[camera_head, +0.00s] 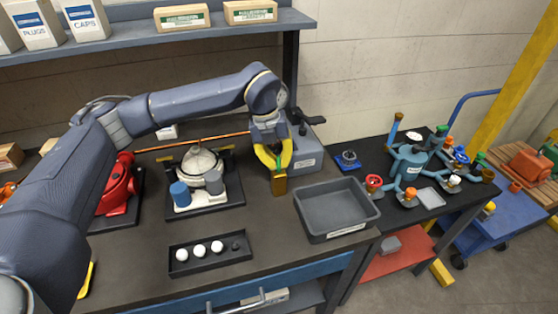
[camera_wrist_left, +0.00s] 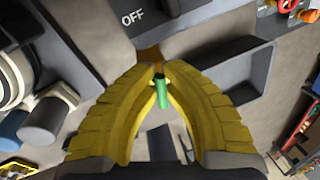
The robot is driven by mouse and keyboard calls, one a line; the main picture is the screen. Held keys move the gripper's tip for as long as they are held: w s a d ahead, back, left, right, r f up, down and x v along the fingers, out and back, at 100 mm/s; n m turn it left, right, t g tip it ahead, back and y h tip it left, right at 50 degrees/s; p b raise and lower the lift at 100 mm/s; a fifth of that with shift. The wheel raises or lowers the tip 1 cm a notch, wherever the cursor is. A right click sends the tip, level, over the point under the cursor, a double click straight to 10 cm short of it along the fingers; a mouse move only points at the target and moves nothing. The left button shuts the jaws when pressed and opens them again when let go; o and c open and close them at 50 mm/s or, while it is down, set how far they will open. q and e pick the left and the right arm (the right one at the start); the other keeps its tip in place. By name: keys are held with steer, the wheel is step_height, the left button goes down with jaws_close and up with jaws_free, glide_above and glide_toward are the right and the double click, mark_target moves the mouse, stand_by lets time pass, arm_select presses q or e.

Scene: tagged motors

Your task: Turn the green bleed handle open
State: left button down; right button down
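The green bleed handle (camera_head: 279,166) sits above a brass-coloured block (camera_head: 279,186) by the front of a grey box at the bench's back right. My left gripper (camera_head: 277,167) comes down over it with curved yellow fingers. In the left wrist view the green handle (camera_wrist_left: 164,95) lies between the fingers (camera_wrist_left: 159,75), which close in on its dark end near the tips. Part of the brass body is hidden behind the fingertips. My right gripper is not in view.
A grey bin (camera_head: 338,211) stands just right of the handle. A black tray with white caps (camera_head: 210,252) lies in front. A motor with a blue cylinder (camera_head: 180,194) and a red motor (camera_head: 116,190) stand left. The grey box (camera_head: 309,150) is marked OFF.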

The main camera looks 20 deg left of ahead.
arm_select(q)
steer(key=shift+n+t, duration=0.3)
steer(key=shift+n, duration=1.2)
steer(key=c, duration=1.5)
jaws_free()
steer(key=shift+a, duration=0.1)
steer(key=v, duration=1.2)
steer(key=shift+r, duration=0.1)
